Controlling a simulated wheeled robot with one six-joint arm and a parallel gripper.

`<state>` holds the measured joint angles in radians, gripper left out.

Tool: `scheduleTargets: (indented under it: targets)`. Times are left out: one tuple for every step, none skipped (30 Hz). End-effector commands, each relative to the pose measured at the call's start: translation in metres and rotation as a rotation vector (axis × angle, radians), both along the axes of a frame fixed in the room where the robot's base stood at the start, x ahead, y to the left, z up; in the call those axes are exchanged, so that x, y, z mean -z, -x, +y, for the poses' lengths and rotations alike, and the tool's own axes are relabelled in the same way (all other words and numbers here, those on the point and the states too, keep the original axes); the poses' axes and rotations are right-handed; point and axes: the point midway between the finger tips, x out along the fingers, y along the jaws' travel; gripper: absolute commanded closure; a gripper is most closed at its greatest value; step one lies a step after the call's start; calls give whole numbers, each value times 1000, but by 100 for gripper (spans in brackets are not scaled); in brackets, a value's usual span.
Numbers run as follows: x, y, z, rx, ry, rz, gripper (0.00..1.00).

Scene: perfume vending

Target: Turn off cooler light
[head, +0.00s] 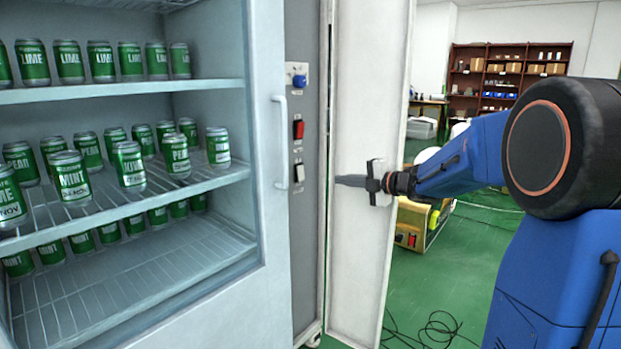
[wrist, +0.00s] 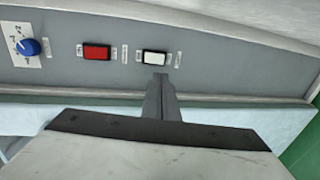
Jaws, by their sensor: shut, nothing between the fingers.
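The cooler (head: 272,200) has a grey side panel (head: 305,235) with controls in a column. A blue knob (head: 299,81) is at the top, a red rocker switch (head: 298,129) below it, and a white rocker switch (head: 299,174) lowest. In the wrist view the blue knob (wrist: 28,47), red switch (wrist: 96,52) and white switch (wrist: 154,57) lie in a row. My gripper (head: 338,180) is shut and empty, at about the white switch's height, with a visible gap to it in the head view. Its fingertips (wrist: 161,76) appear just below the white switch in the wrist view. The small labels are unreadable.
An open white door (head: 365,80) stands right of the panel, close beside my gripper. The cooler's shelves (head: 130,88) hold several green cans. A yellow box (head: 412,225) and black cables (head: 440,328) are on the green floor. A brown shelf unit (head: 510,75) is far back.

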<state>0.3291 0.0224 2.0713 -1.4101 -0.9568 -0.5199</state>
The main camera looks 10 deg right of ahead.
Motion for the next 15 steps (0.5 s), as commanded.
scheduleTargets:
  targets:
    - [0,0,0,1,0,0,100]
    - [0,0,0,1,0,0,100]
    - [0,0,0,1,-1,0,100]
    - [0,0,0,1,-1,0,100]
    - [0,0,0,1,-1,0,100]
    - [0,0,0,1,-1,0,100]
    - [0,-1,0,1,-1,0,100]
    - [0,-2,1,1,-1,0,100]
    - [0,-3,2,1,-2,0,100]
    - [1,-5,3,1,-2,0,100]
    - [2,-7,5,2,-3,1,100]
    - [2,-10,8,2,-2,2,100]
    - [3,-13,10,1,-2,2,100]
    - [4,-17,13,0,-2,1,100]
    - [5,-22,17,0,-2,1,100]
